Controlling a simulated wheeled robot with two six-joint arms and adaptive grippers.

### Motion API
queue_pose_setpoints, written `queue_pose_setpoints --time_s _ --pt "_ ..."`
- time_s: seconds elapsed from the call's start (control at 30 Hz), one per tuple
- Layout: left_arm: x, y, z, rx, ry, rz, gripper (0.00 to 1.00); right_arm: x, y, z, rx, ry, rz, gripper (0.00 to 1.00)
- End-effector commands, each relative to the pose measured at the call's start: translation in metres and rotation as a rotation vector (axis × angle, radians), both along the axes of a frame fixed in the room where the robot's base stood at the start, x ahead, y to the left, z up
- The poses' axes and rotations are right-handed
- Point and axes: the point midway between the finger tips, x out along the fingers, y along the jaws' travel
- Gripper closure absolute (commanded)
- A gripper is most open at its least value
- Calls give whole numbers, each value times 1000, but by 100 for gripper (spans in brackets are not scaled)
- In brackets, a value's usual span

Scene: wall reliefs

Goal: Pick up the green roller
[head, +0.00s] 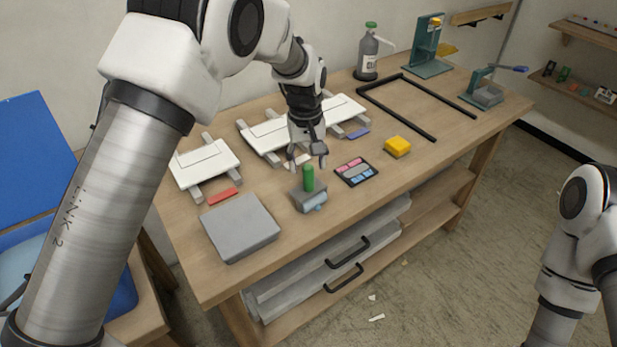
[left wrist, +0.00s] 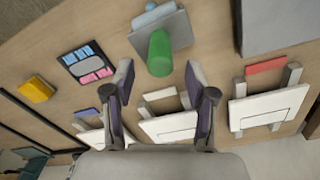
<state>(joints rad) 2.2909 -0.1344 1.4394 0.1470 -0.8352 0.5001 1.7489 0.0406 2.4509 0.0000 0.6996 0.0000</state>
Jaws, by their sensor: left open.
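The green roller (head: 308,178) stands upright at a grey holder (head: 309,198) on the wooden table. In the left wrist view the green roller (left wrist: 159,53) shows just beyond the fingertips, with the grey holder (left wrist: 176,27) behind it. My left gripper (head: 308,160) is above the roller, fingers pointing down and apart. In the left wrist view my left gripper (left wrist: 162,82) is open with nothing between its fingers. It looks apart from the roller. My right arm shows at the right edge of the head view, but its gripper is out of view.
A grey slab (head: 240,226) lies left of the holder, and a colour palette (head: 356,171) lies right of it. A yellow block (head: 397,147), a red bar (head: 223,196) and white boards (head: 205,164) are nearby. A bottle (head: 368,55) and black frame (head: 415,105) stand farther back.

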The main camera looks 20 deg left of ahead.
Motion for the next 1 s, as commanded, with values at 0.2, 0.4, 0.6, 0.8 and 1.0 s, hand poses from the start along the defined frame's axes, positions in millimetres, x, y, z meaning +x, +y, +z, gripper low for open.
queue_pose_setpoints --time_s 0.2,0.4,0.6,0.8,1.0 --pt "-6 -4 -39 0 7 0 44 1 0 14 0 -2 1 60" --pt "-5 -5 -49 0 2 0 44 1 0 14 0 -3 1 60" --pt "-5 -4 -49 0 2 0 83 1 0 14 0 -2 1 60" --pt "-5 -4 -49 0 2 0 100 1 0 14 0 -2 1 60" --pt "-5 -4 -49 0 2 0 100 1 0 14 0 -2 1 60"
